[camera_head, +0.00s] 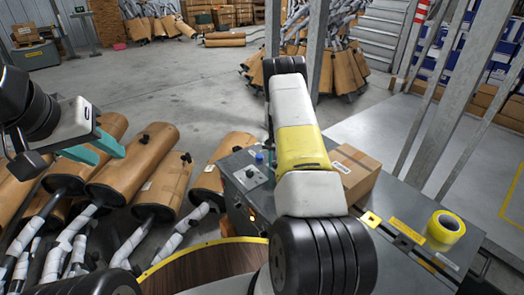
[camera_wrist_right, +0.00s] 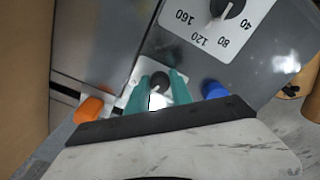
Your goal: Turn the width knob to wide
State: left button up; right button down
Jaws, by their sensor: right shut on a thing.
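In the right wrist view, my right gripper (camera_wrist_right: 158,95) has its teal fingers on either side of a small black knob (camera_wrist_right: 159,79) with a white pointer mark, on a pale plate of the grey machine. It is shut on this knob; its label cannot be read. Another black knob (camera_wrist_right: 230,8) sits above on a white dial marked 40, 80, 120 and 160. In the head view, my right arm hides the right gripper and the gripped knob. My left gripper (camera_head: 100,147) is open and empty over the brown mufflers at the left.
The grey machine (camera_head: 408,245) carries a cardboard box (camera_head: 352,172) and a yellow tape roll (camera_head: 445,227). A blue button (camera_wrist_right: 214,89) and an orange part (camera_wrist_right: 88,110) flank the gripped knob. Wrapped mufflers (camera_head: 133,163) lie at the left. Metal posts stand behind the machine.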

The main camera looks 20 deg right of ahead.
jog(key=shift+m, duration=2)
jog(key=c, duration=1.1)
grip_release()
jog(key=shift+c, duration=0.2)
jog(key=shift+r, duration=3.9)
